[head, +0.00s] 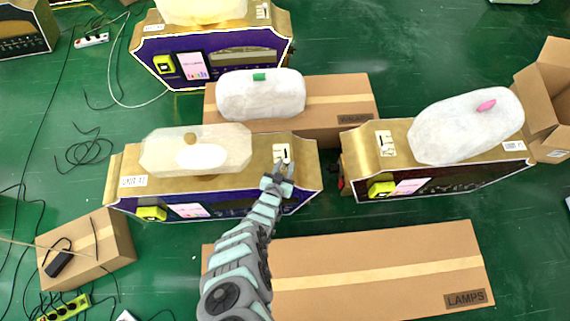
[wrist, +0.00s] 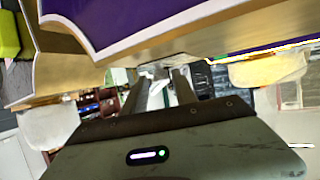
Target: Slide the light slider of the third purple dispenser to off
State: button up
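A gold dispenser with a purple front (head: 230,209) stands at centre left, a translucent white tank on top. A white slider plate (head: 282,153) with a dark mark is on its top, right of the tank. My gripper (head: 281,169) is at the near edge of that top, just in front of the plate; I cannot tell if it touches. In the wrist view my gripper (wrist: 160,88) has its two fingers apart, with the gold and purple body (wrist: 150,25) close above. The slider's setting is too small to read. Another purple-fronted dispenser (head: 262,40) stands at the back left.
A dark-red-fronted dispenser (head: 470,176) stands at right, with its own slider plate (head: 385,143). Cardboard boxes lie in front (head: 380,262), behind (head: 345,88) and at lower left (head: 115,240). Cables and a power strip (head: 68,307) lie on the green floor.

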jog(key=shift+o, duration=0.6)
jog(key=shift+w, duration=0.15)
jog(key=p+v, duration=0.4)
jog(key=v, duration=0.7)
jog(key=shift+p, duration=0.35)
jog(key=shift+w+r, duration=0.1)
jog(key=shift+w, duration=0.05)
